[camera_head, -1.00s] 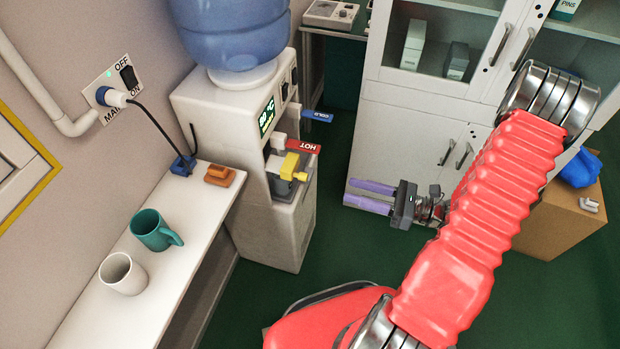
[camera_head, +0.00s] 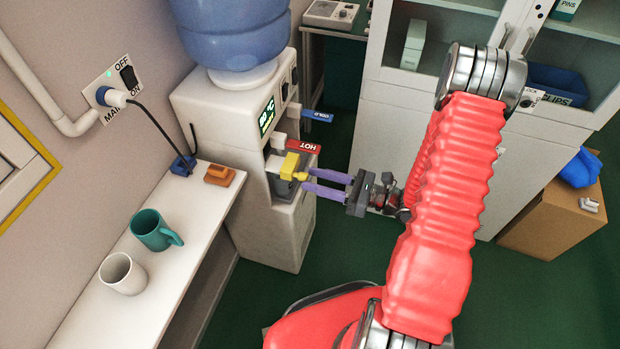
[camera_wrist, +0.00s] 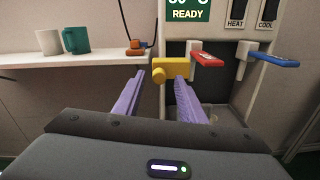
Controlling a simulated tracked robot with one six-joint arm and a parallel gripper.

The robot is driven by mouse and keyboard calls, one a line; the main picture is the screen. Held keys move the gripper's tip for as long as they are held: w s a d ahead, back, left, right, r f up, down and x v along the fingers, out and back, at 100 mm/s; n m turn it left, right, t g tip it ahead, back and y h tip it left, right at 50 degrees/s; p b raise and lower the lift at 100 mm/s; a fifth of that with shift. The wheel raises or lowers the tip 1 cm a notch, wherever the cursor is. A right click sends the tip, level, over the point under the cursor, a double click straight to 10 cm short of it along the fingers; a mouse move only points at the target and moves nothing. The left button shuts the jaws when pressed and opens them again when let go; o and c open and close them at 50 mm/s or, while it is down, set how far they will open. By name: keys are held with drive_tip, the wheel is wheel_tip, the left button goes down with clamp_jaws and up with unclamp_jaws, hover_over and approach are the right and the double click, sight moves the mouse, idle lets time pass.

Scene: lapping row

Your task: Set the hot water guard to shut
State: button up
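The hot water guard is a yellow piece (camera_head: 291,167) on the front of the white water dispenser (camera_head: 232,119), beside and below the red HOT lever (camera_head: 304,146). In the wrist view the yellow guard (camera_wrist: 172,69) sits left of the red lever (camera_wrist: 207,60). My gripper (camera_head: 306,180) has two purple fingers, open and pointing at the guard. In the wrist view my gripper (camera_wrist: 158,80) has the guard's round knob end between and just beyond its fingertips. I cannot tell whether a fingertip touches it.
A blue COLD lever (camera_head: 316,116) is right of the HOT lever. A shelf (camera_head: 172,260) at the left carries a teal mug (camera_head: 152,230), a white mug (camera_head: 122,273) and an orange block (camera_head: 220,174). A cabinet (camera_head: 395,120) stands behind my arm.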

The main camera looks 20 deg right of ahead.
drive_tip(key=shift+x, duration=0.85)
drive_tip(key=shift+c, duration=0.3)
clamp_jaws()
